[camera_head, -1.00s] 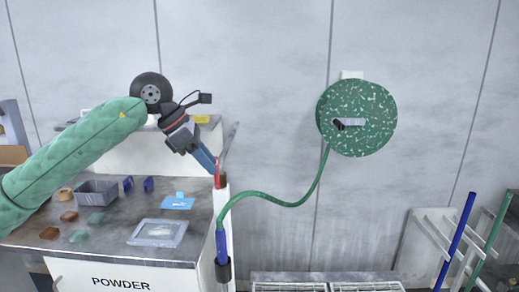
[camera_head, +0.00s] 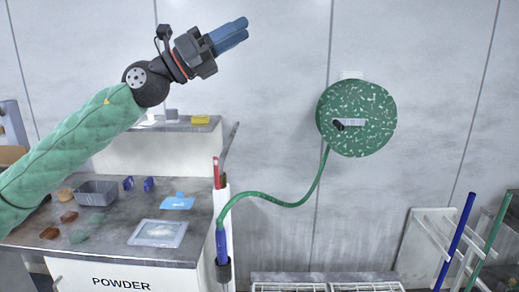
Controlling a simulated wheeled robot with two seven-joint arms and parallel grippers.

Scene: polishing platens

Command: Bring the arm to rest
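My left arm in its green quilted sleeve comes in from the left and is raised over the bench. My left gripper (camera_head: 231,35) is high in front of the wall, pointing right and slightly up. Its blue fingers lie close together with nothing visible between them; whether they fully meet is hard to tell. It is well above the bench and touches nothing. My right gripper is not in view.
The powder bench (camera_head: 115,247) holds a grey bin (camera_head: 97,193), a framed tray (camera_head: 158,233) and small blocks. A green hose (camera_head: 285,203) runs from a wall reel (camera_head: 357,118) to a blue-handled nozzle (camera_head: 221,246) at the bench's right edge. Racked poles (camera_head: 455,240) stand right.

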